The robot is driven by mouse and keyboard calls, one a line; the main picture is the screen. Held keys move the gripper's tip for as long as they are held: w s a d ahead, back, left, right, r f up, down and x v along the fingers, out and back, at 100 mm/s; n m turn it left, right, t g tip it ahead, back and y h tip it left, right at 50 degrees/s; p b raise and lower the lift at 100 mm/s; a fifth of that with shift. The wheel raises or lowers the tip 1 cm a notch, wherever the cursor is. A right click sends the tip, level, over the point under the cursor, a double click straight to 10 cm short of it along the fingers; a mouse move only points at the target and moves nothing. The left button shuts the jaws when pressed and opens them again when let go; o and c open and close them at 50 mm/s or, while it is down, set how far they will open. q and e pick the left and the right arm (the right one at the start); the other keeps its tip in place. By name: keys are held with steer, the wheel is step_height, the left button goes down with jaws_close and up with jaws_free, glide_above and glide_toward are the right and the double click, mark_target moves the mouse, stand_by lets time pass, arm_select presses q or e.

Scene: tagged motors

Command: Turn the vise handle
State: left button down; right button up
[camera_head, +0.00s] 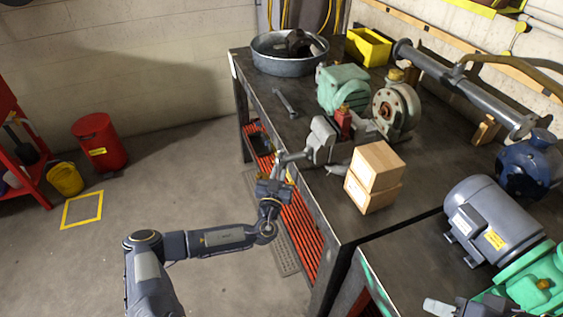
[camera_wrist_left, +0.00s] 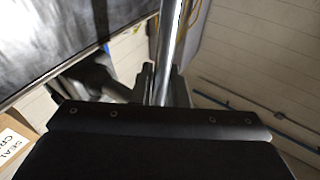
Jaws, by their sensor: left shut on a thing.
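The grey vise (camera_head: 322,140) is at the left edge of the dark workbench. Its handle is a shiny metal bar (camera_wrist_left: 167,50) that runs up the middle of the left wrist view. My left gripper (camera_head: 278,168) is beside the bench edge, just in front of the vise, and is shut on the handle. In the wrist view the dark fingers (camera_wrist_left: 160,85) stand on both sides of the bar. The gripper hides part of the handle in the head view.
Two stacked cardboard boxes (camera_head: 374,165) stand close to the right of the vise. Green pump parts (camera_head: 342,88) and a round metal basin (camera_head: 288,62) are behind it. A grey motor (camera_head: 492,218) is at the right. The floor left of the bench is mostly clear.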

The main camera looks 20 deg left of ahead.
arm_select(q)
steer(key=shift+s+d+g+h+p, duration=0.15)
steer(key=shift+d+g+p, duration=0.1)
steer(key=shift+d+p, duration=0.2)
steer(key=shift+s+d+g+h+p, duration=0.15)
steer(key=shift+d+g+p, duration=0.15)
steer(key=shift+d, duration=0.25)
steer(key=c, duration=1.8)
jaws_free()
steer(key=o, duration=0.3)
steer(key=shift+w+d, duration=0.2)
steer(key=shift+d, duration=0.05)
steer(key=shift+a, duration=0.15)
